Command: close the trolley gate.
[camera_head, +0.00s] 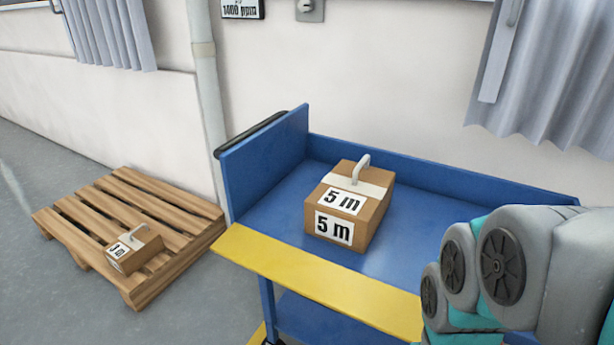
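The blue trolley (264,164) stands against the wall, with raised panels at its left and back. The yellow gate (316,284) runs along its front edge. It looks folded down and outward, about level with the bed, so the front of the bed is open. A cardboard box marked "5 m" (375,225) with a white handle sits upright on the bed, behind the gate and apart from it. My arm covers the right front of the trolley and the gate's right end. My gripper is not in view.
A wooden pallet (75,222) lies on the floor at the left with a smaller handled box (134,250) on it. A pipe (206,90) runs down the wall behind. The grey floor (60,310) at the front left is clear.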

